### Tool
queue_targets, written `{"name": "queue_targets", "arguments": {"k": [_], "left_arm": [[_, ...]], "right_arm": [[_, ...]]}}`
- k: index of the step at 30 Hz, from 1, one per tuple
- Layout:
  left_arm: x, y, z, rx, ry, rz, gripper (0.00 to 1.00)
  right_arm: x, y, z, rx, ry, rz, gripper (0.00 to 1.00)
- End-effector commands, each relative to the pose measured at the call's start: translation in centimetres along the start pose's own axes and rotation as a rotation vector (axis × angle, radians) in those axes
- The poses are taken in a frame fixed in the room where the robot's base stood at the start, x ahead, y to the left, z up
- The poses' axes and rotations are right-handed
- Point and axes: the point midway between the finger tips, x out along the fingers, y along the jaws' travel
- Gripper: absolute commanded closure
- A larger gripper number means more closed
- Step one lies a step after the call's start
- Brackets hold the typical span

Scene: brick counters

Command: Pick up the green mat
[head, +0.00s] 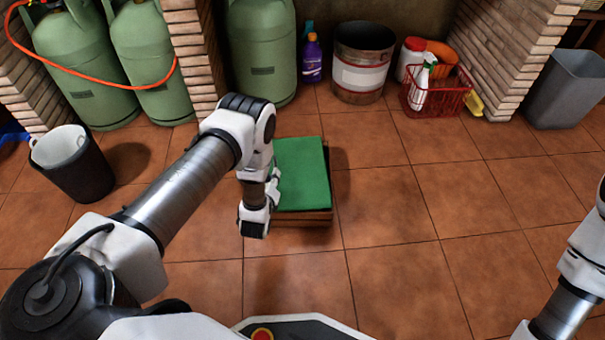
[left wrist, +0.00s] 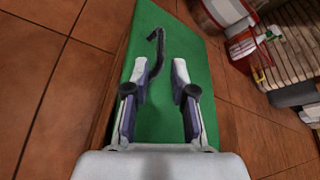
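The green mat (head: 303,172) lies flat on top of a low wooden box (head: 305,217) on the tiled floor in the head view. It also fills the middle of the left wrist view (left wrist: 200,60). My left gripper (head: 274,189) is at the mat's left edge in the head view, partly hidden by its own wrist. In the left wrist view its two fingers (left wrist: 160,70) are apart, with green mat showing between them. A dark curved shape shows by the fingertips; I cannot tell what it is. My right gripper is out of view.
Green gas cylinders (head: 262,50), a purple bottle (head: 312,60), a metal bucket (head: 361,78) and a red basket (head: 437,95) stand along the back. A black bin (head: 83,178) is at left, a grey bin (head: 566,92) at right. The floor right of the box is clear.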

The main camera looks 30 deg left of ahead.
Motion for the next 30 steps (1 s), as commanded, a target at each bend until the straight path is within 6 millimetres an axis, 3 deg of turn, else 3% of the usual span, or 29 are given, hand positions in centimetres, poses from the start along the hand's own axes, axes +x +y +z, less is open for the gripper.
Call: {"name": "queue_targets", "arguments": {"k": [11,14,21,24,30], "left_arm": [[5.9,0.5,-0.4,-0.002,-0.002,-0.002,0.75],[7.3,0.3,-0.1,-0.002,-0.002,-0.002,0.75],[7.5,0.0,0.2,-0.001,0.002,0.000,0.75],[7.5,0.0,0.2,-0.001,0.002,0.000,1.00],[7.5,0.0,0.2,-0.001,0.001,-0.001,1.00]], "right_arm": [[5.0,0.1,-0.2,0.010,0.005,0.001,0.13],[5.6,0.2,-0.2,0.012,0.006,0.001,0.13],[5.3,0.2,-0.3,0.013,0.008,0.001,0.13],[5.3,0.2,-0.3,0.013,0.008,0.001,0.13],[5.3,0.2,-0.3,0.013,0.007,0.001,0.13]]}}
